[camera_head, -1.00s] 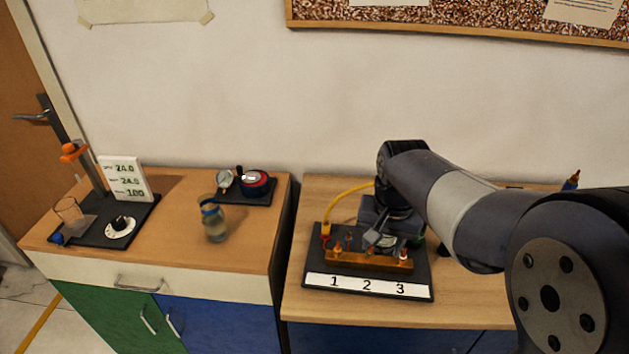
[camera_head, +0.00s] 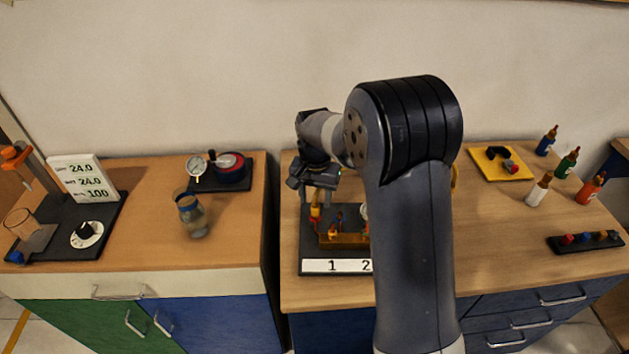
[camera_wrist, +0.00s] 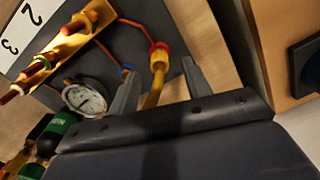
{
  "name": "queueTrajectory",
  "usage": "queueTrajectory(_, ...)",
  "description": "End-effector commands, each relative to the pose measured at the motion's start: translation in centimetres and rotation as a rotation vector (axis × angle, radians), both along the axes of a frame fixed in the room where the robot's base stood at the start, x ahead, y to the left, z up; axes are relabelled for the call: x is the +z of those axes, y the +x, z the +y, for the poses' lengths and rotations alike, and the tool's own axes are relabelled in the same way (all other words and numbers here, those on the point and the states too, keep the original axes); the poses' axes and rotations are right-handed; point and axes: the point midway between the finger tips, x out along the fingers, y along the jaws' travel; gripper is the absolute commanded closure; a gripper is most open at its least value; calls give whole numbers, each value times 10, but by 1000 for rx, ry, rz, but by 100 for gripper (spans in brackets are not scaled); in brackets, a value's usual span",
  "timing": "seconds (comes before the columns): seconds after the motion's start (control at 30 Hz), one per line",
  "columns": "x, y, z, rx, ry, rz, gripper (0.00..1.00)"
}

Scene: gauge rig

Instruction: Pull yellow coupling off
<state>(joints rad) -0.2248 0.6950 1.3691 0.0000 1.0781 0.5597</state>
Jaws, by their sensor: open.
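The yellow coupling (camera_wrist: 158,58) has a red collar at its end and sits at a red port on the dark rig board (camera_wrist: 190,28). A yellow hose (camera_wrist: 152,98) runs from it back toward my gripper. My gripper (camera_wrist: 160,72) is open, with one finger on each side of the coupling and hose; I cannot tell whether either finger touches. In the head view, my gripper (camera_head: 313,192) hangs just above the coupling (camera_head: 315,213) at the left of the board (camera_head: 307,240). My arm hides the right part of the rig.
A brass manifold (camera_wrist: 75,35) with several fittings lies beside the coupling, near the 1-2-3 label strip (camera_wrist: 20,32). A round gauge (camera_wrist: 85,98) and a green-banded item (camera_wrist: 58,125) are close to the gripper's left. A left counter (camera_head: 145,225) holds a jar (camera_head: 191,213).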

Motion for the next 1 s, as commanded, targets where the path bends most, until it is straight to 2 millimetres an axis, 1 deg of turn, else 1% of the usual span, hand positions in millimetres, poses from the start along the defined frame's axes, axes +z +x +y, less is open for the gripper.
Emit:
queueTrajectory(0.03,-9,-1,0,0,-1,3,53)
queueTrajectory(0.1,-19,-1,0,0,-1,3,53)
queueTrajectory(0.2,-32,0,0,0,0,2,53)
queueTrajectory(0.3,-40,0,0,0,-1,1,53)
queueTrajectory(0.43,-45,0,0,0,0,0,53)
queueTrajectory(0.67,-45,0,0,0,0,0,53)
queueTrajectory(1.0,-45,0,0,0,0,-1,80)
